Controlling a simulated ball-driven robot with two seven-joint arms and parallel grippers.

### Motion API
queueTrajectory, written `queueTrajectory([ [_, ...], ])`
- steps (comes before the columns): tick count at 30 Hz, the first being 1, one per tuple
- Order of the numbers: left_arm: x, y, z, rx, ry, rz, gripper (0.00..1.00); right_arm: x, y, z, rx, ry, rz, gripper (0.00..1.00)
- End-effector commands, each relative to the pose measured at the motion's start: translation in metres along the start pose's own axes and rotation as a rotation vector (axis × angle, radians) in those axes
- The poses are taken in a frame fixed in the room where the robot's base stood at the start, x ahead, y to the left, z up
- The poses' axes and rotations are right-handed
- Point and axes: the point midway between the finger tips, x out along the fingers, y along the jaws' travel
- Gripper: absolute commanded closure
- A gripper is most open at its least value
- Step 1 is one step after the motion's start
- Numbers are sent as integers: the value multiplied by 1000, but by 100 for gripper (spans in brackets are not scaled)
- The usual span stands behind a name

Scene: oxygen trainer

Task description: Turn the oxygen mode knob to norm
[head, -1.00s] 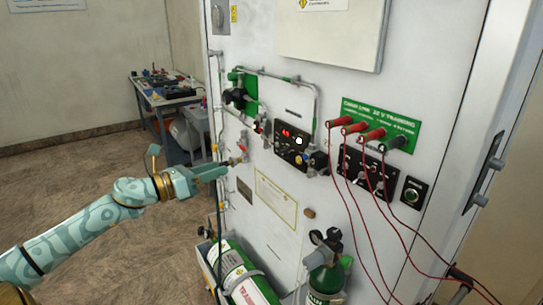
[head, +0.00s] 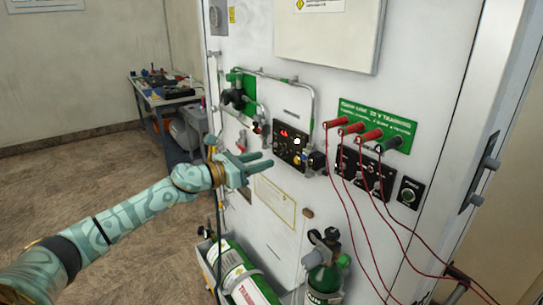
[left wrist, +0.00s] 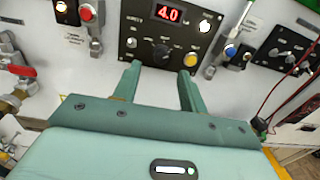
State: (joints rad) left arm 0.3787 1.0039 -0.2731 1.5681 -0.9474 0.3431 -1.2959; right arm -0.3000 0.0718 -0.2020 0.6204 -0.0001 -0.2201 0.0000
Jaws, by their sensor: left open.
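The black oxygen control panel (head: 281,152) is on the white wall board in the head view, with a lit red display and a white round part. In the left wrist view the panel (left wrist: 143,22) shows the red display (left wrist: 168,13) reading 4.0, a small dark rotary knob (left wrist: 161,53) with small unreadable labels, and a yellow button (left wrist: 191,60). My left gripper (head: 268,159) is open and empty, just left of the panel in the head view. In the left wrist view its fingertips (left wrist: 158,72) are on either side below the dark knob, apparently not touching it.
A cluttered table (head: 165,92) is behind.

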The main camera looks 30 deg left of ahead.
Motion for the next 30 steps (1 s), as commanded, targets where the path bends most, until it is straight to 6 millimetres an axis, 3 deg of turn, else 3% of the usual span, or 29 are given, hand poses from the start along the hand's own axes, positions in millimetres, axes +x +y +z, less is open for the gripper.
queueTrajectory([
  [7,35,-1,1,-3,-2,-1,58,-6,3,0,-1,0,4,64],
  [18,43,-1,0,-1,1,-2,58,-6,7,2,-2,-2,10,64],
  [19,43,-1,0,-1,1,-2,60,-6,8,2,-2,-2,10,64],
  [23,43,-1,0,-1,1,-2,97,-6,8,2,-1,-2,10,64],
  [30,43,-1,0,-7,0,-2,100,-6,8,1,-1,-1,10,64],
])
